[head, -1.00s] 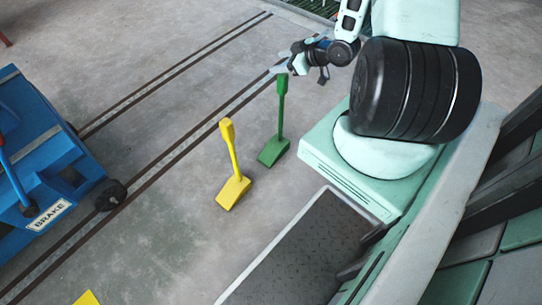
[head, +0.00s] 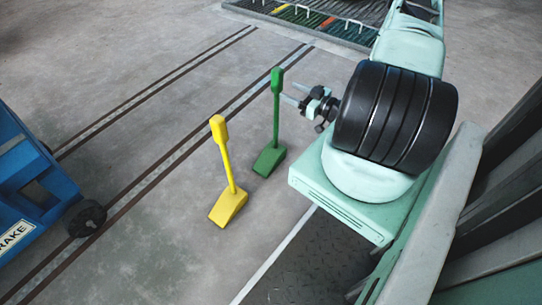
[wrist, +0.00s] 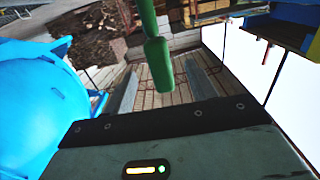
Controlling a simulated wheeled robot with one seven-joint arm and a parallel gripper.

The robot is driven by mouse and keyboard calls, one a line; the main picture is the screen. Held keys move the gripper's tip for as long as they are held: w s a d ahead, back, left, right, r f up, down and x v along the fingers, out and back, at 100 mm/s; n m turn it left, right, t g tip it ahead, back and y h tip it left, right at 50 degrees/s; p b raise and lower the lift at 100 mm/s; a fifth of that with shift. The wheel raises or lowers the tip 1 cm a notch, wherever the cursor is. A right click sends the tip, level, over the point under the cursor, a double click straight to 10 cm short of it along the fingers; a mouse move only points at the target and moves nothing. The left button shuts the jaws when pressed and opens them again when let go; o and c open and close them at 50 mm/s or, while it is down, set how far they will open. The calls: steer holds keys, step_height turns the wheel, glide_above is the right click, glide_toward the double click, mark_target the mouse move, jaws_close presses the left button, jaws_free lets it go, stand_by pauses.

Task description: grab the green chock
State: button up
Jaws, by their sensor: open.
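The green chock (head: 269,160) stands on the floor, its wedge flat and its tall handle upright with a thicker grip at the top. My gripper (head: 289,92) is open and empty, right of the handle just below that grip. In the wrist view the green grip (wrist: 159,63) hangs between the two spread fingers, near their tips. I cannot tell whether either finger touches it. The chock's wedge is not clear in the wrist view.
A yellow chock (head: 229,205) with an upright handle stands close by, left of the green one. A blue wheeled cart (head: 30,185) with a brake label is at the left edge. Dark rails (head: 150,170) cross the floor. A grated rack (head: 310,20) lies at the back.

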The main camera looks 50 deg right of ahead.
steer(key=w+b, duration=0.3)
steer(key=w, duration=0.5)
steer(key=shift+w+a+r, duration=0.25)
steer(key=shift+w+r, duration=0.05)
jaws_close()
stand_by(1.2)
